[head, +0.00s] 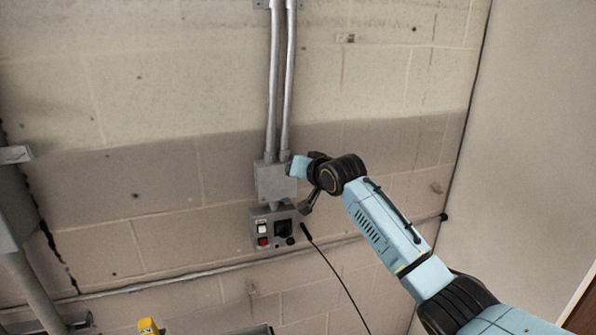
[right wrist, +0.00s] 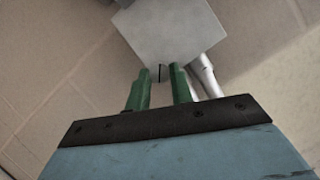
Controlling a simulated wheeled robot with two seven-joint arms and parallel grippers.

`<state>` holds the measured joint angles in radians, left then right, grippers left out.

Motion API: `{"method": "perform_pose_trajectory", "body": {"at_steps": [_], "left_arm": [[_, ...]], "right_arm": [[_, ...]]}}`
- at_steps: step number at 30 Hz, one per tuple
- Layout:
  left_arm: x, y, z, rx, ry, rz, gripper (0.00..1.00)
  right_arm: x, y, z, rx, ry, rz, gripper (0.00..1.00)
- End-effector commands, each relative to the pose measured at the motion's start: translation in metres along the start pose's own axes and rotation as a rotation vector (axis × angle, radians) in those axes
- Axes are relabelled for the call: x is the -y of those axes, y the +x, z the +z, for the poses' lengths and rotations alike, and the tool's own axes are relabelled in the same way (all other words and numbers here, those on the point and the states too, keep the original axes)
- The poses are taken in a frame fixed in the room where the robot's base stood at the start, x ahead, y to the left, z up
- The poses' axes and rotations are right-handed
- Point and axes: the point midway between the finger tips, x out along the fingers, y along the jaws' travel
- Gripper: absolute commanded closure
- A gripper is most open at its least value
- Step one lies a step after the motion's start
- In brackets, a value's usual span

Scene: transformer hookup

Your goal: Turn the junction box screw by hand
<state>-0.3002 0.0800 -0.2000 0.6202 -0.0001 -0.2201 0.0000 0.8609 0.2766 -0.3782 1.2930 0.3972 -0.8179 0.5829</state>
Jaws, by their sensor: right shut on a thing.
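The grey junction box (head: 277,182) is mounted on the block wall, below two vertical conduits. In the right wrist view its plain grey face (right wrist: 168,32) fills the top middle. My right gripper (head: 290,169) is at the upper right of the box. In the right wrist view its two green fingers (right wrist: 161,73) point at the lower corner of the box face and are shut on the junction box screw, a small dark piece (right wrist: 161,73) between the tips. The screw is mostly hidden by the fingers. My left gripper is not in view.
A grey control box (head: 262,213) with a white switch, a red button and a black knob sits just below. A black cable (head: 331,268) hangs at its right. Conduits (head: 281,80) run up the wall. A yellow object (head: 148,326) shows at the bottom edge.

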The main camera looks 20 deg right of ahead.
Motion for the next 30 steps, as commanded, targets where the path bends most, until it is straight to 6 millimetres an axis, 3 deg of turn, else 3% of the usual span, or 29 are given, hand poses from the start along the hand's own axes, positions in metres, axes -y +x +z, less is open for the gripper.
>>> {"method": "perform_pose_trajectory", "body": {"at_steps": [7, 8, 12, 23, 30], "left_arm": [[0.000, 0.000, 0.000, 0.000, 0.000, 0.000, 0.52], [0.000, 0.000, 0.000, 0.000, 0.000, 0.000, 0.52], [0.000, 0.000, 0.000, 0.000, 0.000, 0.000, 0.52], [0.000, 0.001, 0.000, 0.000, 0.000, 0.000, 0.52], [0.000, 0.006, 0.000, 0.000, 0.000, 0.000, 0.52]], "right_arm": [[0.000, 0.000, 0.001, 0.003, 0.001, 0.000, 1.00], [0.000, 0.000, 0.001, 0.003, 0.001, 0.000, 0.74], [0.000, 0.000, 0.001, 0.002, 0.001, 0.000, 0.55], [0.000, -0.002, 0.000, 0.000, 0.001, -0.001, 0.55], [-0.001, -0.025, 0.001, -0.001, 0.001, -0.002, 0.55]]}}
